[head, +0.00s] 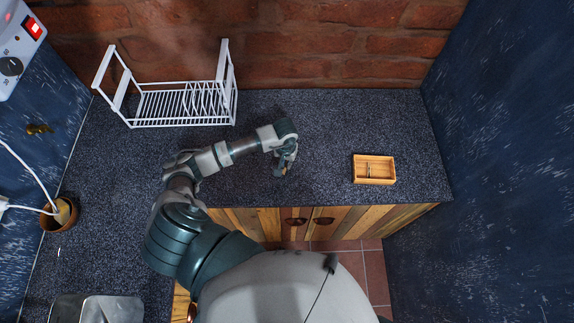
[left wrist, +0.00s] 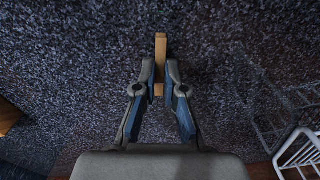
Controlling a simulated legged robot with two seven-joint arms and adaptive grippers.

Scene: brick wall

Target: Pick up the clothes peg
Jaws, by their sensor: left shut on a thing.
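The clothes peg (left wrist: 160,52) is a slim wooden piece in the left wrist view. It sticks out past the fingertips of my left gripper (left wrist: 160,88), which is shut on it. In the head view my left gripper (head: 283,168) points down over the dark speckled counter, left of the wooden box. The peg is hard to make out there. I cannot tell how far the peg is above the counter. My right gripper is not in view.
A small wooden box (head: 374,181) with a divider stands on the counter (head: 330,125) at the right. A white dish rack (head: 180,121) stands at the back left. A brown pot (head: 66,222) with a white cable sits at the far left. Walls bound the counter.

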